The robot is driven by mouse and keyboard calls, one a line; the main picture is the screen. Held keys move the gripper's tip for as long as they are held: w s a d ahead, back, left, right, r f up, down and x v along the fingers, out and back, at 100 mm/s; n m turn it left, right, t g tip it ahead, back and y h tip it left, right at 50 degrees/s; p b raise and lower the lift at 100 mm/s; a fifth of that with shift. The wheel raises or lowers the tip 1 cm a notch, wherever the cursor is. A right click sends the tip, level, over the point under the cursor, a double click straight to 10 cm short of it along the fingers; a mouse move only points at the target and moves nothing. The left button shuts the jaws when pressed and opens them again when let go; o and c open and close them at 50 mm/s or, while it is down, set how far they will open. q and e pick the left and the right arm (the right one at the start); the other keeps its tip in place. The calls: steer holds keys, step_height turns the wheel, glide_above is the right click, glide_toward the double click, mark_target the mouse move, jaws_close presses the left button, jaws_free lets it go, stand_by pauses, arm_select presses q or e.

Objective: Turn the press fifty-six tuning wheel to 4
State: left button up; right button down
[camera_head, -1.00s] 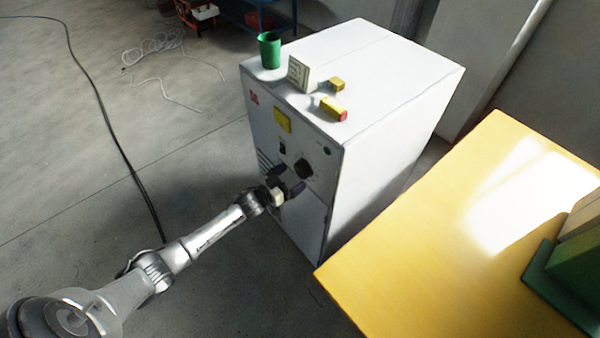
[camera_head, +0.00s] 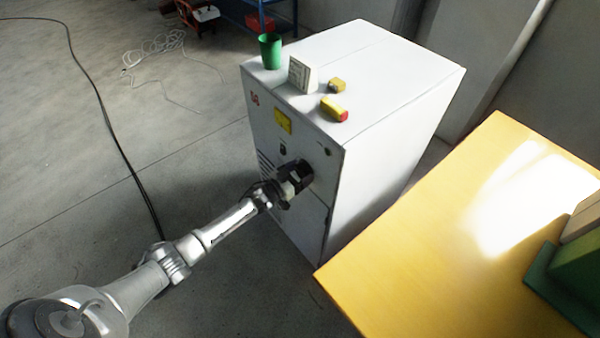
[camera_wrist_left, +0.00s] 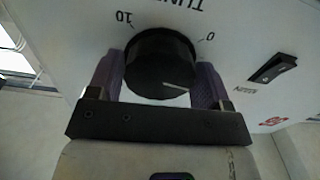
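The tuning wheel is a round black knob (camera_wrist_left: 160,65) on the front of the white cabinet (camera_head: 390,85). In the wrist view its white pointer line points right and slightly down. The printed 0 shows at its upper right and 10 at its upper left, upside down. Other scale marks are hidden. My left gripper (camera_head: 298,178) is at the knob and hides most of it in the head view. In the left wrist view its purple fingers (camera_wrist_left: 157,80) stand on both sides of the knob, very close; I cannot tell whether they press on it. My right gripper is not in view.
A black rocker switch (camera_wrist_left: 272,68) sits beside the knob. A green cup (camera_head: 270,51), a white card block (camera_head: 301,74) and two small yellow pieces stand on the cabinet top. A yellow table (camera_head: 430,240) is at right. A cable lies on the floor at left.

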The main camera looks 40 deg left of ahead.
arm_select(q)
steer(key=c, duration=0.5)
steer(key=shift+m, duration=0.4)
steer(key=m, duration=0.5)
steer(key=shift+m+b, duration=0.3)
steer(key=shift+b, duration=0.05)
steer(key=m, duration=0.3)
steer(key=shift+a+m+b, duration=0.1)
steer(key=shift+m+b, duration=0.25)
steer(key=shift+m, duration=0.15)
steer(key=shift+r, duration=0.1)
steer(key=o, duration=0.9)
